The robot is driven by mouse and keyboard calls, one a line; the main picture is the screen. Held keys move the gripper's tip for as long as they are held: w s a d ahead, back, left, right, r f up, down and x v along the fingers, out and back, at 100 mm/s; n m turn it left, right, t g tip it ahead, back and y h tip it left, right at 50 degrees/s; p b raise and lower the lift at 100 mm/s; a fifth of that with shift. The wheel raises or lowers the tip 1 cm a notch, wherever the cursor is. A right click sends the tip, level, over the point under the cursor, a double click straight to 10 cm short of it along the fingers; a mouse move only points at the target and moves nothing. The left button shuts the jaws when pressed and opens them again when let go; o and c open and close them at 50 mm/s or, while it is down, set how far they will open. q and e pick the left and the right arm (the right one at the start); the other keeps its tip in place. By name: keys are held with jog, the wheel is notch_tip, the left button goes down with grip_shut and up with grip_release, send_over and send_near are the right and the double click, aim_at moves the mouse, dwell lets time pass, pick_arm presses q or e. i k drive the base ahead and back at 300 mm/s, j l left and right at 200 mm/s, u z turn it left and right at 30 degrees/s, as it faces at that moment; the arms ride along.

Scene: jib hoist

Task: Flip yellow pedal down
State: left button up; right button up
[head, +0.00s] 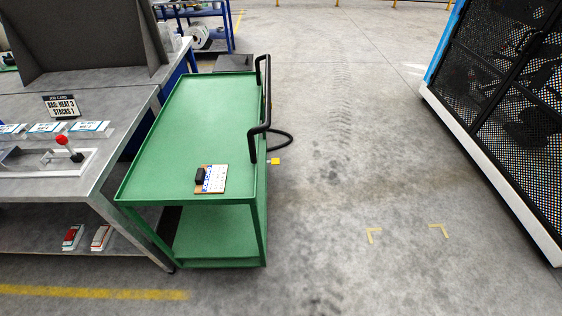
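A small yellow pedal (275,161) sticks out at the right side of a green two-shelf cart (190,120), just below and right of its black handle (262,125). The pedal looks small from here, and I cannot tell its tilt. A job card (214,181) on a board with a black clip lies on the cart's top shelf. Neither of my grippers shows in the head view.
A grey workbench (118,150) with a red-knobbed lever (68,146) stands close at the cart's left. A black mesh cage (500,100) stands at the right. The floor between, with yellow corner marks (372,234), is clear.

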aim_at(274, 160)
jog(key=i+l, duration=0.15)
jog(key=l, duration=0.25)
jog(key=i+l+u, duration=0.15)
jog(key=l, duration=0.2)
jog(key=i+l, duration=0.2)
jog(key=l, duration=0.2)
jog(key=i+l+u, duration=0.1)
jog(key=l, duration=0.3)
jog(key=i+l+u, duration=0.1)
jog(key=l, duration=0.3)
jog(key=i, duration=0.1)
